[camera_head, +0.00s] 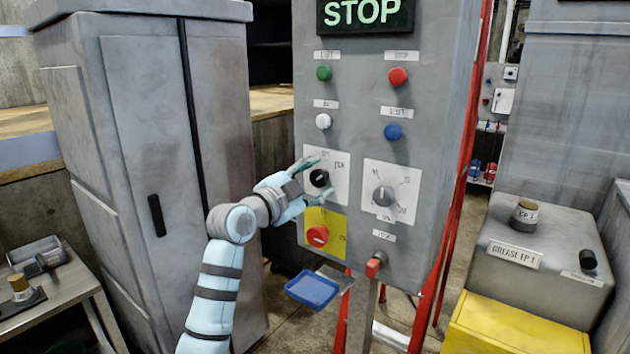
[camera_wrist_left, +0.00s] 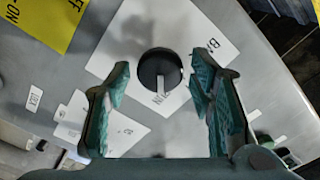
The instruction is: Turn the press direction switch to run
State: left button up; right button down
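The black rotary switch (camera_head: 319,178) sits on a white label plate (camera_head: 341,163) on the grey control panel (camera_head: 352,124). In the left wrist view the same switch (camera_wrist_left: 160,70) is a round black knob with a pale pointer mark. My left gripper (camera_head: 312,180) is at this switch. In the left wrist view my left gripper (camera_wrist_left: 160,80) is open, with one green finger on each side of the knob and visible gaps to it. Whether the fingertips reach the knob's depth is unclear. My right gripper is not in view.
A grey selector knob (camera_head: 383,195) is right of the switch. A red knob on a yellow plate (camera_head: 317,235) is below. Green (camera_head: 324,72), red (camera_head: 398,77), white (camera_head: 323,121) and blue (camera_head: 393,131) buttons are above, under a lit STOP sign (camera_head: 364,14).

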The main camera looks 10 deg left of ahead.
pick_arm(q)
jog(key=v, duration=1.2)
